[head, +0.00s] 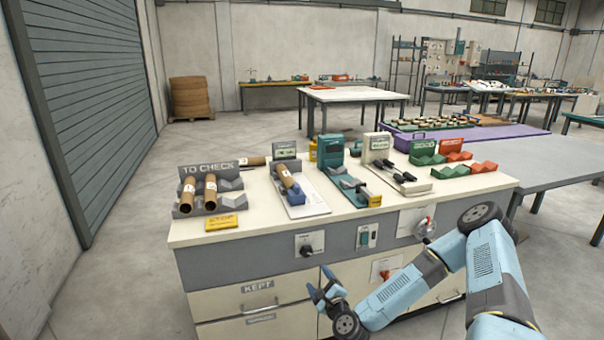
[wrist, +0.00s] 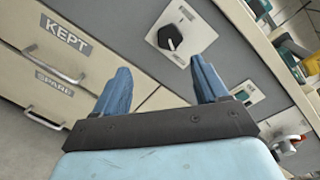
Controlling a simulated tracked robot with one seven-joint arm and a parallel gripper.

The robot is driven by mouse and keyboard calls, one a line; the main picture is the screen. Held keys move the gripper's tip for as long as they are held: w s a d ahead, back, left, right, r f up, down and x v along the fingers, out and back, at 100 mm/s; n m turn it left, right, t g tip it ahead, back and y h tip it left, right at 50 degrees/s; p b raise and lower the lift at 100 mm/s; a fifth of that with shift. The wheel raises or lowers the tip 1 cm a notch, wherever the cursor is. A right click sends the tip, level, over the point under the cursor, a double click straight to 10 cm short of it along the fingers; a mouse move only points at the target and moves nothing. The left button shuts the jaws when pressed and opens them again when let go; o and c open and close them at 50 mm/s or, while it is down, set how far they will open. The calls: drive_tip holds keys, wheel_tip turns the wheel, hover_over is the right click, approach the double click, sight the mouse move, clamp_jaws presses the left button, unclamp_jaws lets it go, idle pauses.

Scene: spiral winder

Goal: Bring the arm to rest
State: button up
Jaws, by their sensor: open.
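My arm is light blue with dark joints and reaches in from the lower right in the head view. My gripper (head: 324,290) hangs in front of the workbench's drawer front, below the worktop edge. In the wrist view, my gripper (wrist: 162,88) shows two blue fingers spread apart with nothing between them. Beyond the fingers are the grey panel with a black rotary knob (wrist: 170,37) and the drawer marked KEPT (wrist: 68,38). I cannot tell the exact gap between the fingertips and the bench front.
The worktop (head: 260,232) carries a TO CHECK rack (head: 212,185) with brown tubes, a yellow STOP block (head: 221,222), a tube on a stand (head: 290,185) and several instruments. A drawer handle (head: 255,304) and a red-handled switch (head: 385,270) stick out near my arm. Floor at left is clear.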

drive_tip(key=s+d+r+n+g+h, duration=0.25)
drive_tip(key=d+r+n, duration=0.25)
drive_tip(key=r+n, duration=0.3)
drive_tip(key=s+d+r+n+g+h, duration=0.2)
drive_tip(key=d+r+n+g, duration=0.25)
drive_tip(key=r, duration=0.65)
drive_tip(key=s+d+r+n+g+h, duration=0.2)
drive_tip(key=d+r+n, duration=0.2)
drive_tip(key=r+n, duration=0.4)
drive_tip(key=s+d+r+n+g, duration=0.1)
drive_tip(key=s+r, duration=0.8)
drive_tip(key=s, duration=0.3)
drive_tip(key=s+d+r, duration=0.2)
drive_tip(key=s+r, duration=0.7)
drive_tip(key=s, duration=0.4)
drive_tip(key=shift+s+d+n+g, duration=0.2)
drive_tip(key=shift+s+n+g, duration=0.1)
drive_tip(key=shift+n+g, duration=0.1)
drive_tip(key=shift+r, duration=0.1)
